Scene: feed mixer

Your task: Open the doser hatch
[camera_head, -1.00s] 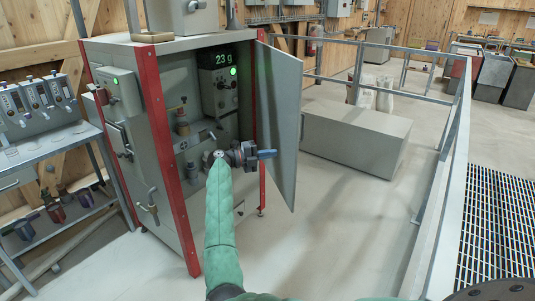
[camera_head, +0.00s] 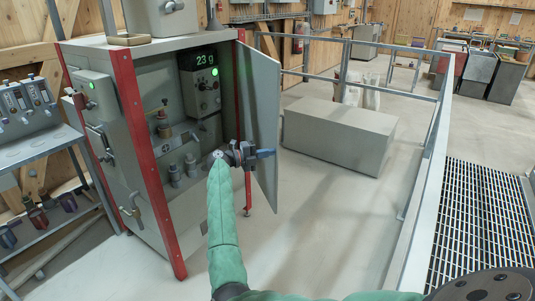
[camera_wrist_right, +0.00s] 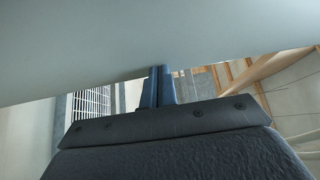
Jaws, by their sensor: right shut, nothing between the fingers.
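The grey hatch door (camera_head: 261,112) of the doser cabinet stands swung wide open on the right side of the cabinet (camera_head: 97,150). My right gripper (camera_head: 265,153) is shut and empty, its blue fingers pointing right across the lower inner face of the door, close to its free edge. In the right wrist view the shut blue fingers (camera_wrist_right: 159,88) reach up to a large grey surface (camera_wrist_right: 150,40), which looks like the door; whether they touch it I cannot tell. My left gripper is out of view.
Inside the cabinet are a display box reading 23 g (camera_head: 204,85) and several fittings. A grey box (camera_head: 340,135) stands on the floor behind the door. A metal railing (camera_head: 424,190) runs along the right. Floor between the door and the railing is clear.

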